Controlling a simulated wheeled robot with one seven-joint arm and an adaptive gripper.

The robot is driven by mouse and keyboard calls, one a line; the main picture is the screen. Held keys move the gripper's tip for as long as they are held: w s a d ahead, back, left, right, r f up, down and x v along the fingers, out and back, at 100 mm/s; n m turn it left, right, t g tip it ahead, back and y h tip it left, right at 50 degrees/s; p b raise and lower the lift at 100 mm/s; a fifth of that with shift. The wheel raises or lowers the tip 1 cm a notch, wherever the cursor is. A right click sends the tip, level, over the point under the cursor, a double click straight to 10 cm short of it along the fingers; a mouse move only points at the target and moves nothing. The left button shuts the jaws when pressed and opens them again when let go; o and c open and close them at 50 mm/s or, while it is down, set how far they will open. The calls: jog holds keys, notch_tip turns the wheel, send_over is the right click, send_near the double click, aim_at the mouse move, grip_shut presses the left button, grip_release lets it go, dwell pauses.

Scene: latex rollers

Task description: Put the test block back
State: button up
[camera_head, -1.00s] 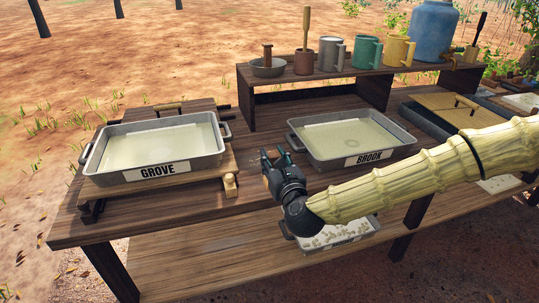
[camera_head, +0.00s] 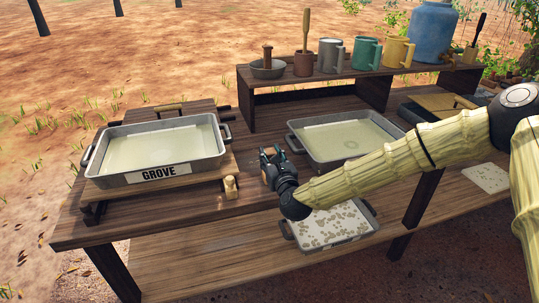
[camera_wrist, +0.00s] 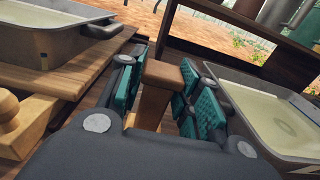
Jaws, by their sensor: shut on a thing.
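My gripper (camera_head: 269,158) is over the brown table, between the tray labelled GROVE and a second tray to its right. In the wrist view my gripper (camera_wrist: 158,98) is shut on a brown wooden block (camera_wrist: 157,103), with a wider top and a narrower lower part between the teal pads. The block looks roughly upright. I cannot tell whether its lower end touches the table. In the head view the fingers mostly hide it.
The GROVE tray (camera_head: 159,172) holds pale liquid and sits on a wooden stand. A small light wood knob (camera_head: 231,187) is at the stand's front right corner. The right tray (camera_head: 312,160) also holds pale liquid. A raised shelf (camera_head: 330,93) with mugs stands behind.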

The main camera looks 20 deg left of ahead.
jog(key=shift+f, duration=0.2)
jog(key=o, duration=1)
jog(key=shift+r, duration=0.1)
jog(key=shift+r, duration=0.25)
jog(key=b+v, duration=0.1)
jog(key=v, duration=1.1)
jog(key=shift+s+f, duration=0.1)
